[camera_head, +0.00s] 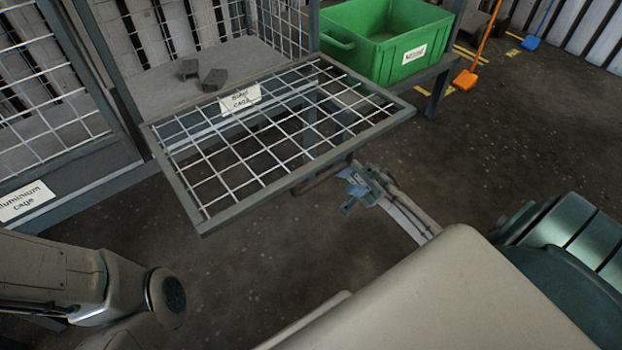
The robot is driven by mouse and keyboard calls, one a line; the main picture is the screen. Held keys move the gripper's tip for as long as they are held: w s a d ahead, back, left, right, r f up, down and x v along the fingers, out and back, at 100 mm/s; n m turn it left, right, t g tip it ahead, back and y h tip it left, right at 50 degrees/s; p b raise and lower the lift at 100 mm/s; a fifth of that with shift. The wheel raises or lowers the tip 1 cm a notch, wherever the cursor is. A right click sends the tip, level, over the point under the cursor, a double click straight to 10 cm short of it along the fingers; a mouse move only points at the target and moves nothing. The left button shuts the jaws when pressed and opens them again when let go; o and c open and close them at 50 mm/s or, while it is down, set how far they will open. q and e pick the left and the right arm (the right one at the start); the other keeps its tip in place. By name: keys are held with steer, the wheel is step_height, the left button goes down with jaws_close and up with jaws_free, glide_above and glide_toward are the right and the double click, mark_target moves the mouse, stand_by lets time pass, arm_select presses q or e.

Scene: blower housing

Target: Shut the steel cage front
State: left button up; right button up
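The steel cage front (290,118) is a wire-mesh panel in a grey frame. It is folded down and lies about level, sticking out from the open steel cage. Its label (240,99), hard to read, is on the mesh near the cage side. A dark bar handle (322,177) hangs at the panel's outer edge. My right gripper (352,188) is just beside and below the handle's right end; I cannot tell if it touches it or how far its fingers are apart. My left arm shows at the lower left, but its gripper is not in view.
Two small grey blocks (203,75) lie on the steel cage floor. The aluminium cage (52,130), with closed mesh, stands at left. A green crate (385,35) is on a stand at right. Dark floor below the panel is clear.

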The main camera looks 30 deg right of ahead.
mark_target(325, 179)
steer(key=shift+g, duration=0.4)
steer(key=b+x, duration=0.2)
steer(key=x, duration=0.9)
steer(key=shift+s+f+b, duration=0.1)
steer(key=shift+f+b, duration=0.05)
steer(key=shift+b, duration=0.15)
jaws_close()
